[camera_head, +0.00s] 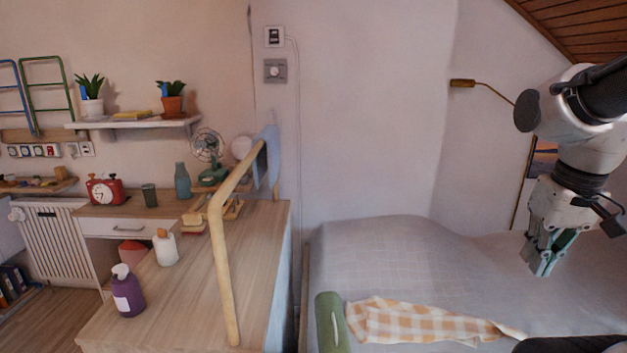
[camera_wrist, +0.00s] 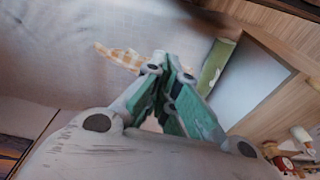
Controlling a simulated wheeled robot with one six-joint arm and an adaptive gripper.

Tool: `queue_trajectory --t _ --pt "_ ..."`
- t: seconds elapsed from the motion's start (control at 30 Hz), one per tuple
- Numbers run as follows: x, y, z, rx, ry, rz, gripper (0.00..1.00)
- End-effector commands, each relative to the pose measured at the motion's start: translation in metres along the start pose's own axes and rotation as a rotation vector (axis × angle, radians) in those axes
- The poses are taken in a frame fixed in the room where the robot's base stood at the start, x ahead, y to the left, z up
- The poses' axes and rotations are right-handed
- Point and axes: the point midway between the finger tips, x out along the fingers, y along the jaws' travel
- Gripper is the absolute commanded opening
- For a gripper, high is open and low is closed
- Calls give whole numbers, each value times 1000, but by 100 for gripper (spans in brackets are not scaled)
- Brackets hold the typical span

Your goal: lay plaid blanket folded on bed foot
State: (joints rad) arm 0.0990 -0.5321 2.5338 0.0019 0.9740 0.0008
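The orange-and-white plaid blanket (camera_head: 410,322) lies rumpled in a long strip on the grey bed (camera_head: 385,260), near the bottom of the head view. Its lower right part is cut off by a dark shape at the picture's edge. It also shows in the wrist view (camera_wrist: 122,57), partly behind the fingers. My gripper (camera_head: 542,268) hangs above the bed, up and to the right of the blanket and apart from it. In the wrist view my gripper's green-padded fingers (camera_wrist: 165,68) meet at their tips, with nothing visible between them.
A green roll (camera_head: 328,322) lies at the blanket's left end. A wooden rail (camera_head: 222,265) and a worktop (camera_head: 180,305) with a purple pump bottle (camera_head: 127,291) and a white bottle (camera_head: 166,248) stand left of the bed. The air above the bed's middle is clear.

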Motion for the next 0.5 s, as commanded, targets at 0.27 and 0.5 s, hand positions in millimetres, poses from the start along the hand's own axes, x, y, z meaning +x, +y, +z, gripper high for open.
queue_trajectory --t 0.27,0.5 --pt "-39 -17 6 -82 203 -23 0" --pt "-41 -20 5 -95 209 -27 0"
